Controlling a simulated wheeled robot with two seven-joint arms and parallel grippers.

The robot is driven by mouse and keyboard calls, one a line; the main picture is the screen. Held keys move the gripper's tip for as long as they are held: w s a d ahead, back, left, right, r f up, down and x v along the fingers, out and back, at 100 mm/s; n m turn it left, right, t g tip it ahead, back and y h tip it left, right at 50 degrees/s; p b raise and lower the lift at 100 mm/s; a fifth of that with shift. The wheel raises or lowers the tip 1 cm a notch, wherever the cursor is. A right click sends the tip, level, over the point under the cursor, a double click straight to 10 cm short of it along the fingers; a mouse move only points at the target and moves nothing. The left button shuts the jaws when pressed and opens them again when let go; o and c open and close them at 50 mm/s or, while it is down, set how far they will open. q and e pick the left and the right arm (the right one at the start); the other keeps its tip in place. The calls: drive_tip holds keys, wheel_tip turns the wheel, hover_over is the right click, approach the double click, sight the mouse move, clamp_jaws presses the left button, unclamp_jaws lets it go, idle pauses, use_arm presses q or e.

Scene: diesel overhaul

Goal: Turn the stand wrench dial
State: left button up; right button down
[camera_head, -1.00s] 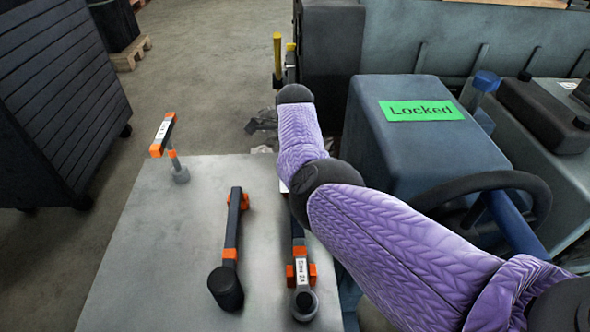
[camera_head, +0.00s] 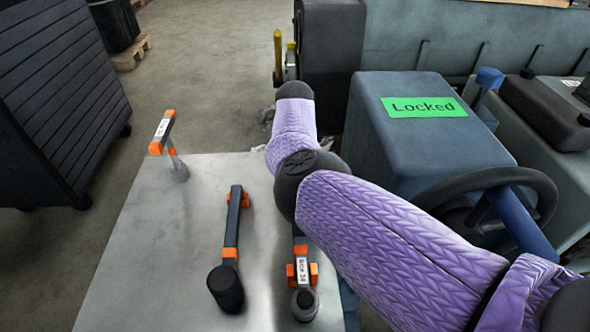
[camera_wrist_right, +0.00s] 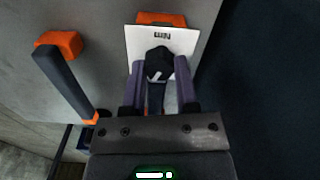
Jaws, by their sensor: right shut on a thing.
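The dial (camera_wrist_right: 158,60) is a black knob with a white mark, in front of a white plate (camera_wrist_right: 188,38) with small printed text, in the right wrist view. My right gripper (camera_wrist_right: 160,72) has one finger on each side of the knob and is shut on it. In the head view my purple right arm hides both the gripper and the dial. A labelled wrench (camera_head: 302,272) with orange parts lies on the table, partly under the arm. My left gripper is not in view.
A dark wrench (camera_head: 231,245) lies on the grey table (camera_head: 150,270); a wrench with an orange end (camera_head: 163,132) is raised at its far left corner. A blue-grey block (camera_head: 420,150) with a green "Locked" sign (camera_head: 423,107) and a steering wheel (camera_head: 500,180) are on the right.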

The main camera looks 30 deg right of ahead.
drive_tip(key=m+b, duration=0.1)
drive_tip(key=m, duration=0.4)
drive_tip(key=shift+m, duration=0.7)
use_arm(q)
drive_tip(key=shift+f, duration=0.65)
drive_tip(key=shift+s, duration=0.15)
use_arm(e)
drive_tip(key=shift+m, duration=0.4)
drive_tip(key=c, duration=0.6)
unclamp_jaws()
drive_tip(key=shift+o, duration=1.2)
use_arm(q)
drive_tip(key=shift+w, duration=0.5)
